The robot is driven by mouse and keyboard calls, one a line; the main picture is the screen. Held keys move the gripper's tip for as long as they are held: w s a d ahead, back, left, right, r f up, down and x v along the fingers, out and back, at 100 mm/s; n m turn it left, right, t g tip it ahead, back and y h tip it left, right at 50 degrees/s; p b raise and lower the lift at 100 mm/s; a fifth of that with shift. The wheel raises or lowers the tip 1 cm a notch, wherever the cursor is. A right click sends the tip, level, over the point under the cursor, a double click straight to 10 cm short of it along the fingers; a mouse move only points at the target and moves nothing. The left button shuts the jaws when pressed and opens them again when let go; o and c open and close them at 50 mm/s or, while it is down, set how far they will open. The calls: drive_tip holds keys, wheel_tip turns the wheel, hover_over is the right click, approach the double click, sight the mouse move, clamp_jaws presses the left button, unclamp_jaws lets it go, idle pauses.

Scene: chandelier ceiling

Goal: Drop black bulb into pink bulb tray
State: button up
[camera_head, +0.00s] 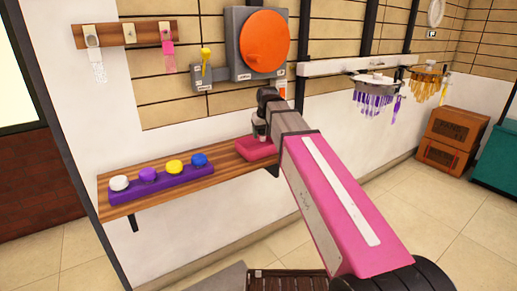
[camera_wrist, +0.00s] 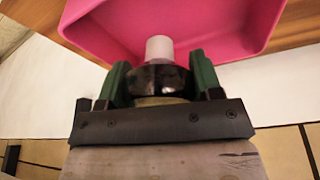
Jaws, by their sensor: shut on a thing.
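The pink bulb tray (camera_head: 256,148) sits at the right end of the wooden wall shelf. In the wrist view the pink tray (camera_wrist: 235,30) fills the top of the picture, and its visible inside looks empty. My gripper (camera_wrist: 160,80) is shut on the black bulb (camera_wrist: 152,77), whose dark body lies between the green fingers. The bulb's pale base (camera_wrist: 159,47) points toward the tray interior. In the head view my gripper (camera_head: 260,130) is at the tray, partly hidden by my arm. I cannot tell whether the bulb touches the tray.
A purple holder (camera_head: 160,189) on the wooden shelf (camera_head: 130,206) carries a white bulb (camera_head: 119,183), a purple bulb (camera_head: 148,174), a yellow bulb (camera_head: 174,167) and a blue bulb (camera_head: 199,160). A grey box with an orange disc (camera_head: 264,40) and a yellow lever (camera_head: 206,55) is on the wall above.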

drive_tip(key=shift+f, duration=0.7)
drive_tip(key=o, duration=1.1)
drive_tip(key=v, duration=1.1)
drive_tip(key=shift+s+f, duration=0.1)
drive_tip(key=shift+s, duration=0.05)
